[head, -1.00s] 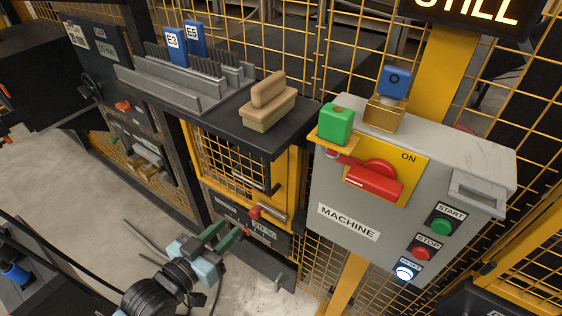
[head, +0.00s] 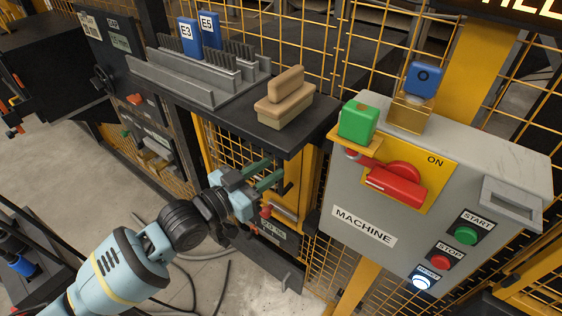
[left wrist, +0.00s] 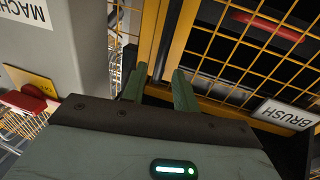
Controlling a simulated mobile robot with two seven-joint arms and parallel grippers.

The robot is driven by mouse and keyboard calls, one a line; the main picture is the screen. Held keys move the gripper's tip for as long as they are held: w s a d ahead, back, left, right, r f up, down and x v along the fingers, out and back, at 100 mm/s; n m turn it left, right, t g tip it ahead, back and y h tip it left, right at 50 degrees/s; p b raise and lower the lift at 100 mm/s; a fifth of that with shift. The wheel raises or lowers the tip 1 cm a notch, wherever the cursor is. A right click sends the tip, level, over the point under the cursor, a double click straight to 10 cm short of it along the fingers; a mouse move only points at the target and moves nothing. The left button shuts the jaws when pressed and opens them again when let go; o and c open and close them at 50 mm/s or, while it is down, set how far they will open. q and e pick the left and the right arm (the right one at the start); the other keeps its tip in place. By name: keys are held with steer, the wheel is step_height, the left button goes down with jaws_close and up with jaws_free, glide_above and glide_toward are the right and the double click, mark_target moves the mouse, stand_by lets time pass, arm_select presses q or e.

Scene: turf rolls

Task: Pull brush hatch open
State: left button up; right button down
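The brush hatch (head: 222,150) is a yellow-framed mesh door under the dark shelf in the head view; it looks closed. In the left wrist view its yellow frame and mesh (left wrist: 240,50) show beside a white BRUSH label (left wrist: 286,114). A dark upright bar (left wrist: 178,40), perhaps the handle, lies ahead of the fingers. My left gripper (head: 264,174) has its two green fingers apart in front of the hatch's right side. In the left wrist view the fingers (left wrist: 158,88) are open; I cannot tell whether the bar is between them. My right gripper is not in view.
The grey machine box (head: 415,190) with a red switch (head: 395,180) stands close right of the hatch. Cables lie on the floor below.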

mark_target(279, 165)
arm_select(q)
steer(key=shift+x, duration=2.15)
jaws_close()
